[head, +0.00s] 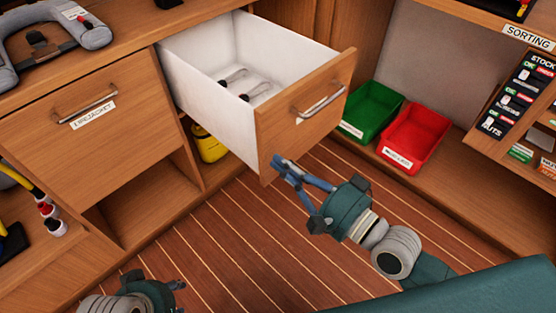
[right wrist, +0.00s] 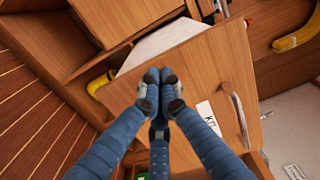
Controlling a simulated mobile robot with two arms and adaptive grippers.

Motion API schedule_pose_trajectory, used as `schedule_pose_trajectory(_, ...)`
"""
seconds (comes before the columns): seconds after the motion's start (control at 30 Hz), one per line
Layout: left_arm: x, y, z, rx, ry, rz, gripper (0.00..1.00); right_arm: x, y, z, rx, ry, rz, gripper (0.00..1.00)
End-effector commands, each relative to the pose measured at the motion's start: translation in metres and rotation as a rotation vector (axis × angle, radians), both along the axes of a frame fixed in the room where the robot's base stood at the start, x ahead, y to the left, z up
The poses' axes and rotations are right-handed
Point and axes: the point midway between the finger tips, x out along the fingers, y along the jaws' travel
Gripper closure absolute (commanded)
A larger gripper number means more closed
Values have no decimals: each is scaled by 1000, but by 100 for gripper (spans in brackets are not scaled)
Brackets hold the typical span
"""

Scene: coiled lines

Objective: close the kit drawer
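The kit drawer (head: 304,107) is pulled well out of the cabinet, with white inner walls, a wooden front and a metal bar handle (head: 318,99). Two dark-handled items (head: 247,84) lie inside. In the right wrist view its front (right wrist: 190,80) shows a label starting "KIT" and the handle (right wrist: 236,117). My right gripper (head: 280,164) is at the lower left corner of the drawer front, its blue fingertips together and empty; contact cannot be told. My left gripper (head: 176,292) is at the bottom left, mostly hidden behind its own body.
A closed drawer (head: 85,130) with a handle is left of the open one. Green (head: 371,110) and red (head: 413,137) bins stand on the low shelf at right. A yellow object (head: 208,145) is under the open drawer. The plank floor before it is clear.

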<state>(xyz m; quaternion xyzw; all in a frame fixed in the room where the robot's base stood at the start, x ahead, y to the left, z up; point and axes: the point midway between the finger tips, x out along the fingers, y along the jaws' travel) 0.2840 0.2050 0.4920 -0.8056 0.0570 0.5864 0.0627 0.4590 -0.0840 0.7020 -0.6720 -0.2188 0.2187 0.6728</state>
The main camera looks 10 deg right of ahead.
Motion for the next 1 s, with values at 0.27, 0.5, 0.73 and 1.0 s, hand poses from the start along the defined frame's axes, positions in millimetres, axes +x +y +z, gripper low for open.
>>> schedule_pose_trajectory(0.27,0,0,-2,0,0,0,61,14,10,0,-1,0,-1,100)
schedule_pose_trajectory(0.5,0,0,-2,0,0,0,61,14,10,-1,-1,0,-1,100)
schedule_pose_trajectory(0.73,0,0,2,0,0,0,61,20,14,1,-1,-1,-1,100)
schedule_pose_trajectory(1.0,6,-1,-7,-1,13,0,61,56,39,5,3,-2,-2,100)
